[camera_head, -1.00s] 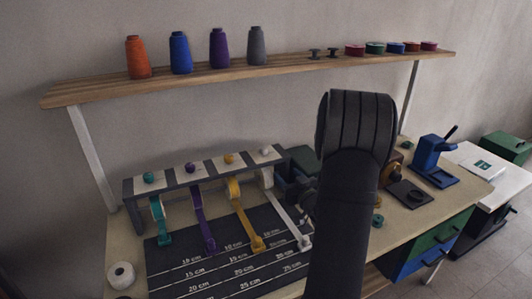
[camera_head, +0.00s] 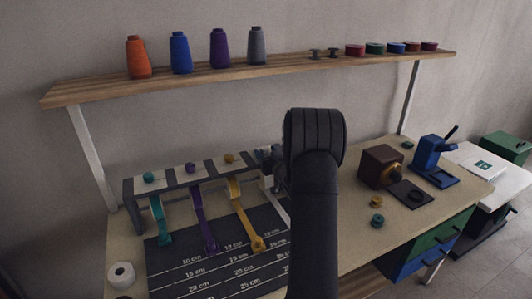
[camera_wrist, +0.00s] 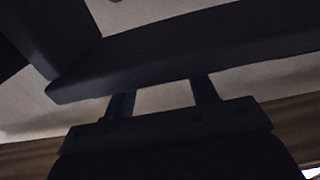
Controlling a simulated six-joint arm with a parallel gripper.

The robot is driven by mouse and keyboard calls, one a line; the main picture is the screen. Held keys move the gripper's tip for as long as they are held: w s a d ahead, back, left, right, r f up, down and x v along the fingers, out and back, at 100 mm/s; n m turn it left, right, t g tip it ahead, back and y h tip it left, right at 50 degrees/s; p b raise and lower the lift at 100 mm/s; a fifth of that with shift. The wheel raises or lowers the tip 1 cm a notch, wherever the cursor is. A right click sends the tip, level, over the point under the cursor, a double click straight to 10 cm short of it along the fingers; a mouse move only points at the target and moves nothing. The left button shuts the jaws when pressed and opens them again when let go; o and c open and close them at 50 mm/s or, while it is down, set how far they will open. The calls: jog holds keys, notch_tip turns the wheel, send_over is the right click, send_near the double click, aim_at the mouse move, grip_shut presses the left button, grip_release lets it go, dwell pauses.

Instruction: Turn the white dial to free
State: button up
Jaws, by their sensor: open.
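The dark grey rack with white panels (camera_head: 210,168) stands at the back of the bench. The white dial at its right end is hidden behind my gripper in the head view. Part of the white strip (camera_head: 280,209) below it shows. My gripper (camera_head: 268,156) is at the rack's right end, at about the height of the dials; I cannot tell whether it touches the white dial. In the dark wrist view, my gripper's two fingers (camera_wrist: 160,97) stand apart, reaching a dark bar (camera_wrist: 180,53); no dial can be made out. Any lettering by the dial is unreadable.
Teal (camera_head: 148,177), purple (camera_head: 190,167) and yellow (camera_head: 229,158) dials sit on the rack, left of my gripper. A wooden shelf (camera_head: 300,67) with spools runs above. A brown box device (camera_head: 380,166) and a blue device (camera_head: 428,152) stand to the right.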

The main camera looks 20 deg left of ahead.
jog(key=shift+w+a, duration=0.3)
jog(key=shift+a, duration=0.1)
jog(key=c, duration=1)
jog(key=shift+w+d+r+n+g+y, duration=0.1)
jog(key=shift+n+g+y, duration=0.2)
jog(key=shift+g, duration=0.1)
jog(key=shift+n+g+y, duration=0.4)
jog(key=shift+g, duration=0.1)
